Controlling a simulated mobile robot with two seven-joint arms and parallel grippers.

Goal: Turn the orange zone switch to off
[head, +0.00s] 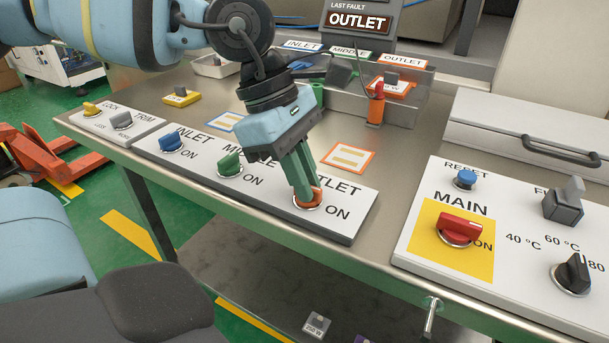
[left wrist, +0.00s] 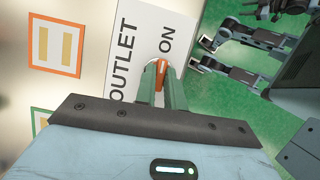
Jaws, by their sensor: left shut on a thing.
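The orange zone switch (head: 307,199) is a knob on the white zone panel (head: 335,222), beside the words OUTLET and ON. My left gripper (head: 306,192) comes down on it from above and is shut on its grip, with the green fingers on both sides. In the left wrist view the orange switch (left wrist: 162,70) shows between the fingertips of my left gripper (left wrist: 160,80). The fingers partly hide the knob, so its exact angle is hard to tell. My right gripper is not seen in the head view.
The green MIDDLE knob (head: 230,163) and blue INLET knob (head: 171,143) sit to the left on the same panel. A panel at right holds the red MAIN switch (head: 459,228). An orange-framed card (head: 348,157) lies behind. An upright display (head: 360,22) reads LAST FAULT OUTLET.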

